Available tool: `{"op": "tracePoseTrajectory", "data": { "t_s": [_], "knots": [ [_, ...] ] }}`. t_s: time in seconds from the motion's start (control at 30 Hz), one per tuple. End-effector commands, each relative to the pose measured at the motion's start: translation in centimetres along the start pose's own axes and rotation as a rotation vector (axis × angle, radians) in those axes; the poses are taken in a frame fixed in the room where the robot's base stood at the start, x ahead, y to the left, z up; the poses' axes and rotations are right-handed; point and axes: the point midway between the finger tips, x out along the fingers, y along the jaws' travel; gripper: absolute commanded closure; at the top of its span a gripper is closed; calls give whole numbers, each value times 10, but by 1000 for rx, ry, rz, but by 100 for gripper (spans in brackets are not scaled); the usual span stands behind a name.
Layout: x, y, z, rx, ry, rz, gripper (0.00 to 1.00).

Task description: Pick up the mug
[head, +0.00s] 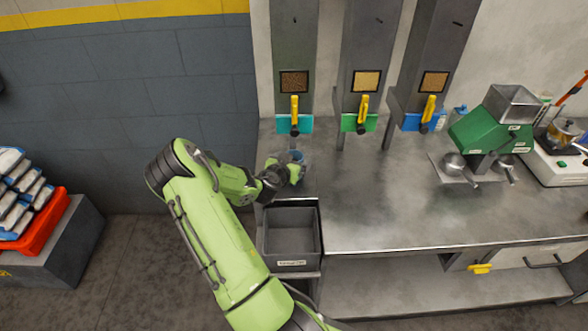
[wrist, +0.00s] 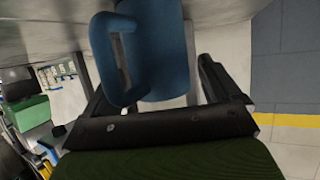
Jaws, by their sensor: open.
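The blue mug (wrist: 163,45) fills the upper middle of the wrist view, with its handle (wrist: 113,60) on the left side of the picture. In the head view only a small part of the mug (head: 296,156) shows on the metal counter, beside my gripper (head: 290,170). My gripper also shows in the wrist view (wrist: 158,92), with its jaws open. One finger is left, by the handle, and the other is right of the mug's body. I cannot tell whether either finger touches the mug.
Several dispensers with yellow levers (head: 295,110) stand behind the mug. A green machine (head: 490,130) and a white scale (head: 556,164) stand at the right. The counter's middle (head: 390,200) is clear.

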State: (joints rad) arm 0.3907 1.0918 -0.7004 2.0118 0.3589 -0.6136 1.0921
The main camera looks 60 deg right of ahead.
Motion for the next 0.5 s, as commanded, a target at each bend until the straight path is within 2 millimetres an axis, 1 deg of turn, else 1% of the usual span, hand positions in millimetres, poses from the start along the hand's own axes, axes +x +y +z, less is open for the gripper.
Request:
{"op": "tracePoseTrajectory", "data": {
  "t_s": [0.07, 0.43, 0.5],
  "knots": [
    [0, 0, 0, 0, 0, 0, 9],
    [-1, 0, 0, 1, 0, 0, 66],
    [-1, 0, 0, 1, 1, 0, 68]
  ]
}}
